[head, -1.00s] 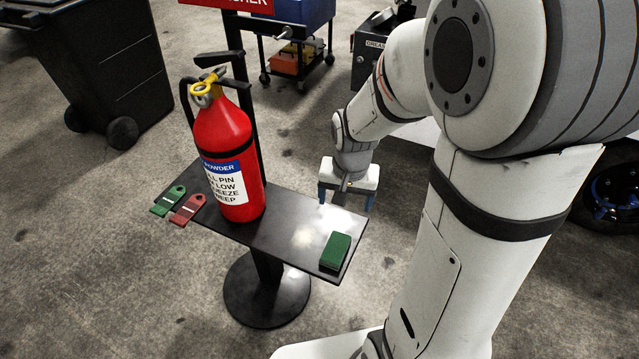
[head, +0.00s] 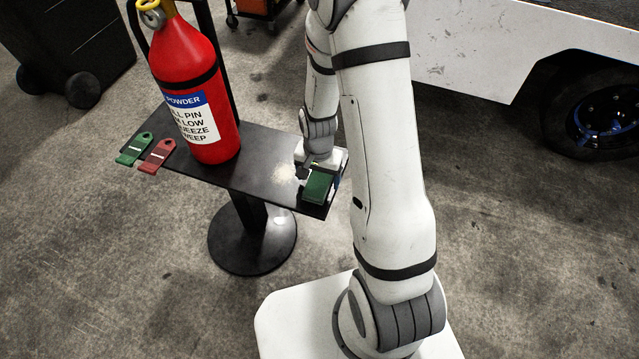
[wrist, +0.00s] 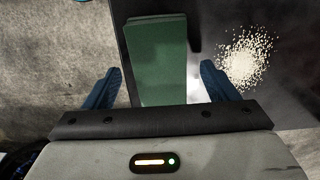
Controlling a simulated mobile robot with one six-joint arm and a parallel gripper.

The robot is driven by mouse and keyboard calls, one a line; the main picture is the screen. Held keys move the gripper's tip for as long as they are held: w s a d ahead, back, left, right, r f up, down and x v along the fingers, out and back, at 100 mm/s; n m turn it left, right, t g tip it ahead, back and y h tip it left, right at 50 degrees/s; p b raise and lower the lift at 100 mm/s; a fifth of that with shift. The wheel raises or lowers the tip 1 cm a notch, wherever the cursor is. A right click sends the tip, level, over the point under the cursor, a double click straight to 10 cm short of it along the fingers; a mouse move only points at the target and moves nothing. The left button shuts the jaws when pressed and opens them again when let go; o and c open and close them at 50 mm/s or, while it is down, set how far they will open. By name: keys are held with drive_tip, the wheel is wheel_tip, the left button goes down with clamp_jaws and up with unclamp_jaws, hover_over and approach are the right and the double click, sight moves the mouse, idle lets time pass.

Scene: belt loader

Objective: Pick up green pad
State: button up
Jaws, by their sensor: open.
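The green pad (head: 317,187) is a dark green block lying at the right end of the black stand's shelf (head: 258,172). It also shows in the wrist view (wrist: 160,58), where it runs between my two blue fingers. My gripper (wrist: 162,88) is open, with one finger on each side of the pad and a gap visible on both sides. In the head view my gripper (head: 322,165) is just behind the pad and partly hidden by it. I cannot tell how far the fingertips are above the shelf.
Pale granules (head: 284,173) lie on the shelf beside the pad. A red fire extinguisher (head: 190,90) stands left of them. A green tag (head: 134,149) and a red tag (head: 157,156) lie at the shelf's left end. A vehicle with a dark wheel (head: 595,115) is at right.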

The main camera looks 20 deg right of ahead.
sight(318, 181)
drive_tip(key=shift+f, duration=0.85)
drive_tip(key=shift+c, duration=0.2)
drive_tip(key=c, duration=1)
wheel_tip(318, 181, up, 10)
drive_tip(key=shift+r+p, duration=0.1)
drive_tip(key=shift+p, duration=0.45)
